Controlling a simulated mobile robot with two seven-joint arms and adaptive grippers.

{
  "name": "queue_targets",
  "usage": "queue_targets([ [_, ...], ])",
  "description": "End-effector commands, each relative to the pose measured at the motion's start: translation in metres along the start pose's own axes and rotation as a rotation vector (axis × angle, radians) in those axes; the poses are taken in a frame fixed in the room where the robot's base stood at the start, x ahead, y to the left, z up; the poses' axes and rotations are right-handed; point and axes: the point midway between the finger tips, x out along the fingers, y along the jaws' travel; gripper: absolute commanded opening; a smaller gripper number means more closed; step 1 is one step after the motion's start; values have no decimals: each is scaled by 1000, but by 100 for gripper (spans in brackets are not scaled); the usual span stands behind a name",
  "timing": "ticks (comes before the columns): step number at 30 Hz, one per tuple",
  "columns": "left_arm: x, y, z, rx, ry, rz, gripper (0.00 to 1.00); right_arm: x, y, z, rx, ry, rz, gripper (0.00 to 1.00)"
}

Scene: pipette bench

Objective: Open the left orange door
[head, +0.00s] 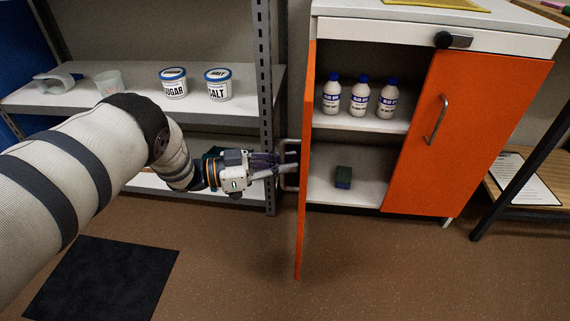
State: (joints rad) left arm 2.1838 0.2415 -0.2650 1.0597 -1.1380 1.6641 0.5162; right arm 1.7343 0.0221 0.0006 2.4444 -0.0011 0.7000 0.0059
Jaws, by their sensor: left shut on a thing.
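The left orange door (304,190) of the white cabinet (421,32) stands swung out, seen nearly edge-on. Its metal handle (284,182) is on the left-facing side of the door. My left gripper (287,168) is shut on that handle, with its fingers at the bar. The fingers partly hide the handle. The right orange door (470,130) is closed, with its own handle (436,120) visible. My right gripper is not in view.
Inside the cabinet are several white bottles with blue caps (360,97) and a green sponge (343,177). Grey shelving at left holds tubs labelled sugar (173,84) and salt (218,86). A black mat (101,279) lies on the floor; the floor before the cabinet is clear.

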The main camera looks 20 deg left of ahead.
Motion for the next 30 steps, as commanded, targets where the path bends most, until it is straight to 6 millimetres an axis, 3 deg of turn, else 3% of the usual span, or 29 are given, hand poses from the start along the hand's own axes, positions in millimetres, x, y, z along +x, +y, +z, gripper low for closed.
queue_targets([
  [1, -1, 4, 5, -11, -8, 9, 0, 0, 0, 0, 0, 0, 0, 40],
  [2, -1, 4, 5, -11, -8, 9, 13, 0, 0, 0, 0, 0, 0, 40],
  [3, -1, 4, 4, -11, -8, 9, 18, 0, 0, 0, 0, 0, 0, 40],
  [13, -9, 1, 2, -5, -5, 3, 18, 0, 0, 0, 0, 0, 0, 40],
  [24, -101, 2, 3, -7, -8, 4, 18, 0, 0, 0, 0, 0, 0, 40],
  [30, -121, 3, 2, -7, -6, 6, 18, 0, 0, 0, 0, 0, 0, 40],
])
